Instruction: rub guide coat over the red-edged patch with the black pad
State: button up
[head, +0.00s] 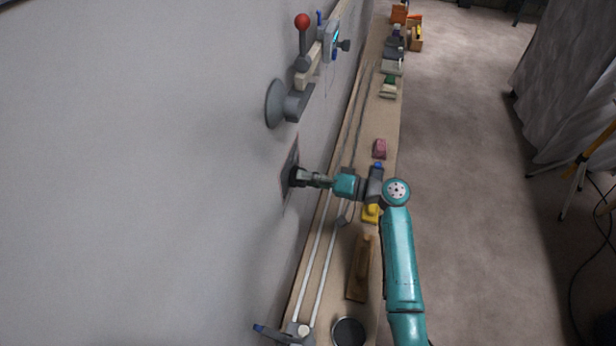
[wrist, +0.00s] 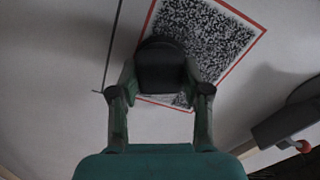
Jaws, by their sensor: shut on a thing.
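The red-edged patch (wrist: 235,40) is on the grey hull wall, seen tilted in the wrist view. Its inside is covered with dense black speckle. It also shows edge-on in the head view (head: 290,160). My gripper (wrist: 160,90) is shut on the black pad (wrist: 161,68), which lies over the lower left part of the patch. In the head view my gripper (head: 309,179) reaches left to the wall with the pad (head: 294,176) at its tip. The pad appears to be at the wall surface; firm contact cannot be told. The patch part behind the pad is hidden.
A suction-cup fixture (head: 276,103) with a red-knobbed lever (head: 302,21) sits on the wall above the patch. A long bench (head: 352,115) below carries rails, a pink block (head: 380,148), a yellow tool (head: 371,212), a wooden block (head: 360,267) and a round tin (head: 348,332).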

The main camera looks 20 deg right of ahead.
jog(key=c, duration=0.3)
jog(key=shift+s+d, duration=0.4)
jog(key=shift+d, duration=0.05)
jog(key=shift+w, duration=0.1)
jog(key=shift+w+d+r, duration=0.1)
jog(key=shift+w+d, duration=0.85)
jog(key=shift+w, duration=0.2)
jog(key=shift+w+a, duration=0.35)
jog(key=shift+a, duration=0.15)
jog(key=shift+r, duration=0.1)
dwell(0.3)
